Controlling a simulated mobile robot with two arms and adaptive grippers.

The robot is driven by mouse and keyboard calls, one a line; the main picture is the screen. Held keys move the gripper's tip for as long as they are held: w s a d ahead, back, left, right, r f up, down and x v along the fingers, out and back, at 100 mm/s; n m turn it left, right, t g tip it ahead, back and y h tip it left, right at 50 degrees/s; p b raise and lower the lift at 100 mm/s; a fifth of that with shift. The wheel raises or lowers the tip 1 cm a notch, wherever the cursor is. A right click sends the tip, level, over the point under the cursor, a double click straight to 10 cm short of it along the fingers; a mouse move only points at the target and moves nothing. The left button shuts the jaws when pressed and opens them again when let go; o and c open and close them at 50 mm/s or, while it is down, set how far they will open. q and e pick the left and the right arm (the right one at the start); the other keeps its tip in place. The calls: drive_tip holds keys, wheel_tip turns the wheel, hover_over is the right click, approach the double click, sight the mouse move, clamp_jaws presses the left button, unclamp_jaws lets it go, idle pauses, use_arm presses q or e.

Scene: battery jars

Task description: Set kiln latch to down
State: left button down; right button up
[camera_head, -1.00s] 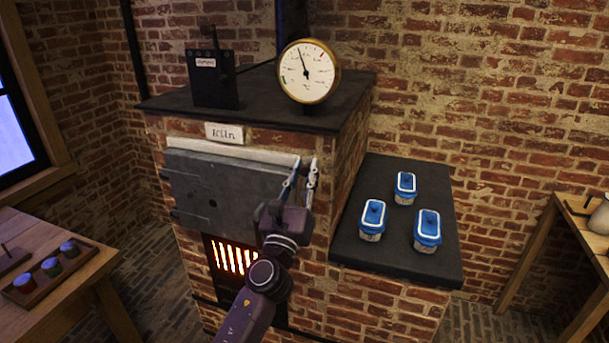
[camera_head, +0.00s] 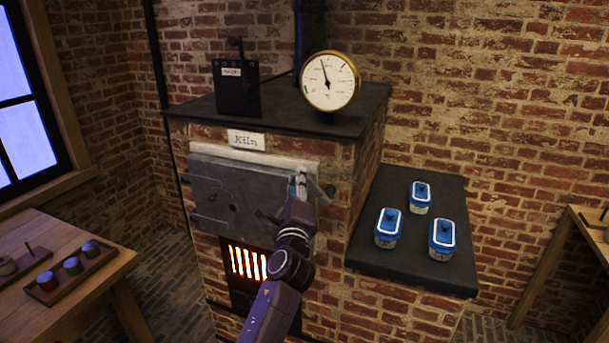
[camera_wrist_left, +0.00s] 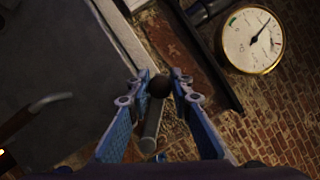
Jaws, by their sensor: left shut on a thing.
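The kiln latch shows in the left wrist view as a short grey rod (camera_wrist_left: 151,125) with a dark round knob. It lies between the blue fingers of my left gripper (camera_wrist_left: 161,90), which is shut on it. In the head view my left gripper (camera_head: 299,184) is at the upper right edge of the grey kiln door (camera_head: 232,196) and hides most of the latch. The head view does not show clearly whether the latch is up or down. The door is closed against the brick kiln. My right gripper is not in view.
The round gauge (camera_head: 328,82) and a dark box (camera_head: 236,90) stand on the kiln top. Several blue-lidded jars stand on the dark side shelf (camera_head: 375,258). The fire grate (camera_head: 247,262) glows below the door. A wooden table (camera_head: 60,300) is at left.

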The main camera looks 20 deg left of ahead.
use_arm(q)
wheel_tip(320, 180, down, 6)
drive_tip(key=a+n+g+p, duration=0.2)
drive_tip(key=n+g+p, duration=0.1)
drive_tip(key=n, duration=0.6)
drive_tip(key=shift+a+f+p, duration=0.25)
drive_tip(key=shift+a+p, duration=0.05)
drive_tip(key=shift+p, duration=0.1)
drive_tip(key=shift+f, duration=0.15)
drive_tip(key=c, duration=1.7)
unclamp_jaws()
drive_tip(key=v, duration=1.2)
drive_tip(key=shift+a+r, duration=0.1)
drive_tip(key=shift+r, duration=0.25)
